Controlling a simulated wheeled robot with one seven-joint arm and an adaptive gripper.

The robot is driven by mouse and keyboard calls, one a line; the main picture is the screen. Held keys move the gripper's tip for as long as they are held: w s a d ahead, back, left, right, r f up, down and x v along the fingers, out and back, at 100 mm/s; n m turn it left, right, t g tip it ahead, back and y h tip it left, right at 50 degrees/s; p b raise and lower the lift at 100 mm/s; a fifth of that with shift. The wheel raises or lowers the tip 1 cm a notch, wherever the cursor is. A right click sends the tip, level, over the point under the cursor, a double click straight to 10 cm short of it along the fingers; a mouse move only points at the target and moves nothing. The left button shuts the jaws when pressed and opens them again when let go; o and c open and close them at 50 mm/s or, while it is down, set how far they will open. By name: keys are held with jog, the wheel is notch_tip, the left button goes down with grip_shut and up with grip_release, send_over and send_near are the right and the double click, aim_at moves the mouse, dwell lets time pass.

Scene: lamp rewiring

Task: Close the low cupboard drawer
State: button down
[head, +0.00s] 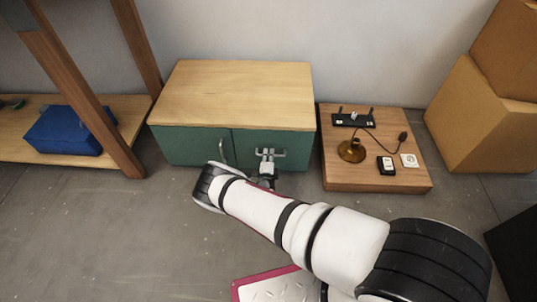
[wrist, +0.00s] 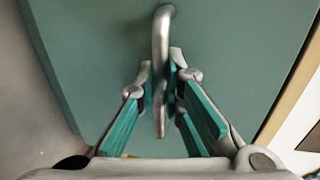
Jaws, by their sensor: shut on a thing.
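The low cupboard (head: 235,90) has a light wooden top and a green front in two parts. The right part is the drawer front (head: 298,150), with a grey bar handle (head: 280,153). It looks about flush with the left part, though a small gap cannot be ruled out. My gripper (head: 267,158) is at this handle. In the wrist view, my gripper (wrist: 161,85) has its fingers closed around the grey handle (wrist: 161,35), with the green front (wrist: 230,50) close behind. The drawer's inside is not visible.
The left part has its own upright handle (head: 222,150). A low wooden platform (head: 340,180) with a lamp base (head: 351,150) and small electrical parts stands to the right. Cardboard boxes (head: 465,120) are at far right. A wooden shelf with a blue box (head: 62,130) is at left. Floor in front is partly clear.

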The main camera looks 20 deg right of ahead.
jog(key=c, duration=2)
grip_release()
jog(key=shift+w, duration=0.3)
jog(key=shift+o, duration=0.2)
jog(key=v, duration=1.2)
jog(key=shift+s, duration=0.1)
